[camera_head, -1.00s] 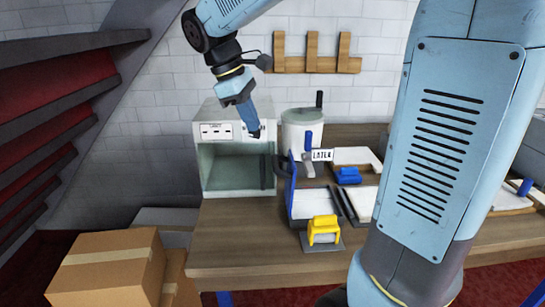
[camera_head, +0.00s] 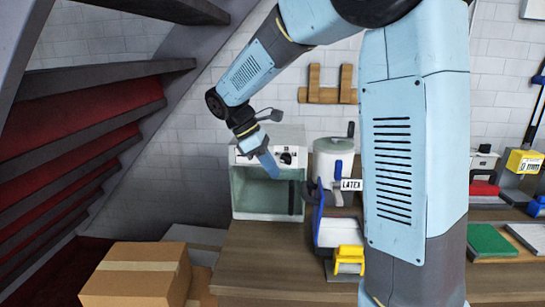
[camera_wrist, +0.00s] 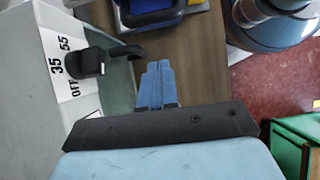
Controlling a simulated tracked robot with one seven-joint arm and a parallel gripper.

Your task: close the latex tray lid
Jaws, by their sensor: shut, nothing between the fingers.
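The latex tray (camera_head: 338,235) is white and sits on the bench, partly hidden behind my arm. Its blue lid (camera_head: 318,218) stands upright along the tray's left side, so the tray is open. A LATEX label (camera_head: 351,184) shows just above it. My gripper (camera_head: 275,173) is shut and empty, pointing down in front of the right half of the oven opening, left of the lid and apart from it. In the wrist view my gripper (camera_wrist: 158,82) has its blue fingers together over bare wood. A blue part (camera_wrist: 150,12) at the top edge there is cut off.
The white oven (camera_head: 240,195) stands left of the tray; its dial (camera_wrist: 65,65) is close in the wrist view. A yellow tool (camera_head: 349,258) is in front. The bench's front left (camera_head: 255,262) is clear.

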